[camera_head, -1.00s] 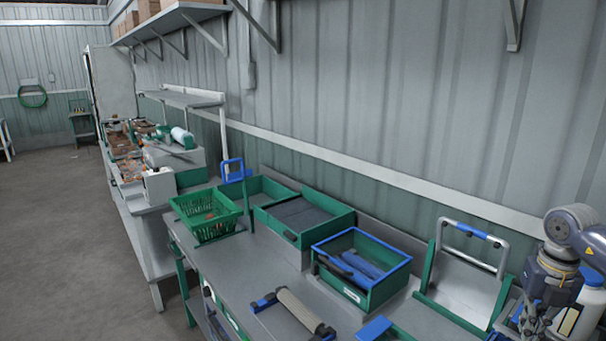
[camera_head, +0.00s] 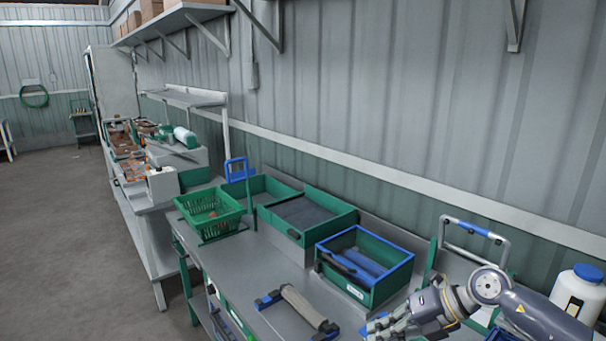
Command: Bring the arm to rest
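My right arm reaches in from the lower right corner in the head view. Its gripper (camera_head: 378,328) points left, low over the front of the bench, near the blue-rimmed green box. The fingers are small and partly cut by the bottom edge, so I cannot tell whether they are open or shut. No held object can be made out. My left arm and gripper are out of view.
The bench (camera_head: 245,275) carries a green basket (camera_head: 213,222), a green tray with a dark mat (camera_head: 305,238), a blue-rimmed box (camera_head: 362,292) and a roller (camera_head: 302,308). A white bottle (camera_head: 577,297) stands behind my forearm. Open floor (camera_head: 60,225) lies left.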

